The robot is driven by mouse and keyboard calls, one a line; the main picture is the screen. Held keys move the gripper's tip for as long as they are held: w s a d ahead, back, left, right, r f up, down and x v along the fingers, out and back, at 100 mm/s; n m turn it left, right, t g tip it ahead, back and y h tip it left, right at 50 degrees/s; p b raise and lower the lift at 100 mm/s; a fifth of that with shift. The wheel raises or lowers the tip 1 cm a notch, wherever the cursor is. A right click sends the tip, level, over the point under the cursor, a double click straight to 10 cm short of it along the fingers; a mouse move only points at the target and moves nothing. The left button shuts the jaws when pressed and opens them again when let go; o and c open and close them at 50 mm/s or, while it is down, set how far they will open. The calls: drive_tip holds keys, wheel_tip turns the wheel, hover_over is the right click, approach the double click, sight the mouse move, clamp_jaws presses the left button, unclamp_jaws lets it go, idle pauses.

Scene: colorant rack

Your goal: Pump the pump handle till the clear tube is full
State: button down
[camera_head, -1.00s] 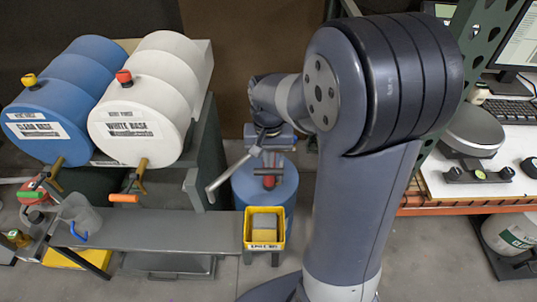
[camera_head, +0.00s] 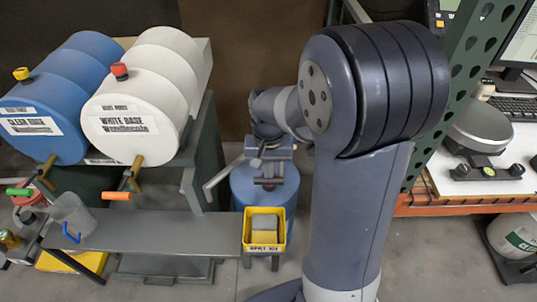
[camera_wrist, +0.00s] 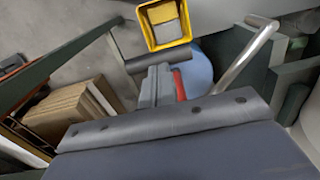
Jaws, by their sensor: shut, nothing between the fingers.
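The blue drum (camera_head: 250,188) stands on the floor behind the yellow bin. A dark crossbar (camera_head: 268,181) above its top looks like the pump handle. The crossbar also shows in the wrist view (camera_wrist: 158,61), beside a red part (camera_wrist: 179,84). My gripper (camera_head: 268,167) is shut and points down just over the crossbar; its closed fingers show in the wrist view (camera_wrist: 160,80). I cannot tell whether they touch the bar. A pale metal bar (camera_head: 222,171) slants out beside the drum, also in the wrist view (camera_wrist: 246,55). I cannot make out the clear tube or its level.
The yellow bin (camera_head: 264,248) sits at the right end of the grey bench (camera_head: 170,234). A clear pitcher (camera_head: 73,213) stands at the bench's left. Blue (camera_head: 70,138) and white (camera_head: 126,125) barrels lie on a stand behind. A green perforated post (camera_head: 455,75) rises at right.

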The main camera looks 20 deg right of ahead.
drive_tip(key=shift+f, duration=0.65)
wheel_tip(320, 180, down, 7)
drive_tip(key=b, duration=0.5)
drive_tip(key=shift+f+b, duration=0.15)
drive_tip(key=shift+b, duration=0.2)
idle(4.9)
wheel_tip(320, 180, up, 15)
drive_tip(key=p, duration=1.2)
drive_tip(key=shift+s, duration=0.1)
drive_tip(key=shift+f, duration=0.15)
